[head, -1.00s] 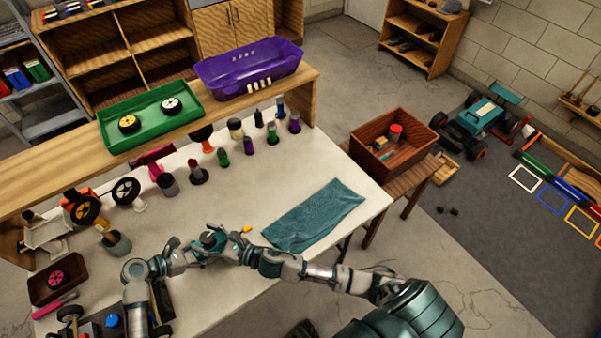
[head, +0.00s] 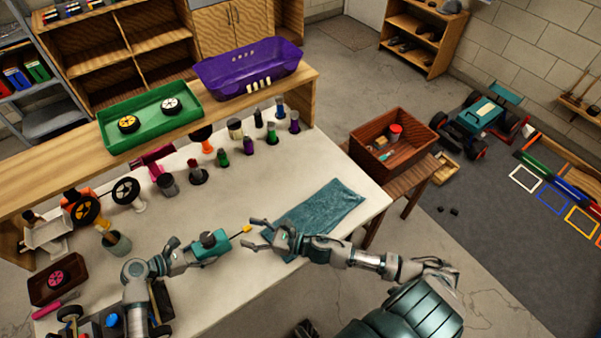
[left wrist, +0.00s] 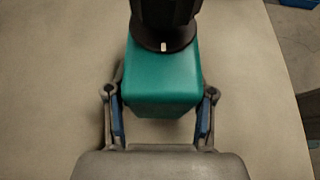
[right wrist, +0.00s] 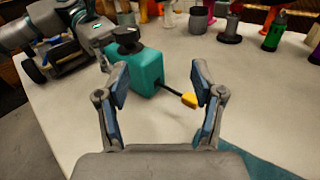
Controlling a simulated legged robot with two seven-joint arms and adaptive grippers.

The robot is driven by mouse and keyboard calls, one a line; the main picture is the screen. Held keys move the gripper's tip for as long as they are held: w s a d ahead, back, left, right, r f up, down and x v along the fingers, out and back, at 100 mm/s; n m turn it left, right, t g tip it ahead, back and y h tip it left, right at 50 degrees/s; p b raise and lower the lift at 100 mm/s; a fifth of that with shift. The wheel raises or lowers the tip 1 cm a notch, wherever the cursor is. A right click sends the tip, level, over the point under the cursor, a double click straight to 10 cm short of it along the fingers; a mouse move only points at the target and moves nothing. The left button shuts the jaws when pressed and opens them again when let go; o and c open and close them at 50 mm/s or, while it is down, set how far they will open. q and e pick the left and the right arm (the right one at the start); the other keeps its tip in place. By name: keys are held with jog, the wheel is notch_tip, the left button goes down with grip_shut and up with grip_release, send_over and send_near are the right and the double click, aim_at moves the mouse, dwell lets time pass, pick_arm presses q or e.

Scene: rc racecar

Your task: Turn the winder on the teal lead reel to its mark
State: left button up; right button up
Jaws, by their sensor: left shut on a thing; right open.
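The teal lead reel (head: 209,246) is a teal box with a black winder (right wrist: 127,40) on top, also large in the left wrist view (left wrist: 162,80). The winder's black base shows a small white mark (left wrist: 164,46). A dark lead with a yellow end (head: 246,230) sticks out of the reel's side. My left gripper (head: 192,254) is shut on the reel, one finger on each side of the box. My right gripper (head: 254,234) is open and empty, its fingers toward the yellow end (right wrist: 190,99) but apart from the reel.
A teal cloth (head: 314,214) lies under and beside my right arm. Several coloured bottles (head: 247,145) and wheels on stands line the back of the white table (head: 200,212). A brown tray (head: 50,291) is at the left.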

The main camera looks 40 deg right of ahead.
aim_at(213, 237)
jog(key=w+d+m+h, duration=0.2)
jog(key=w+d, duration=0.1)
jog(key=d, duration=0.5)
jog(key=w+d+m+t+h, duration=0.1)
jog(key=w+d+m+h, duration=0.1)
jog(key=d, duration=0.6)
jog(key=w+d+f+m+t+h, duration=0.1)
jog(key=w+d+m, duration=0.3)
jog(key=d, duration=0.5)
jog(key=shift+w+h, duration=0.8)
jog(key=shift+h, duration=0.1)
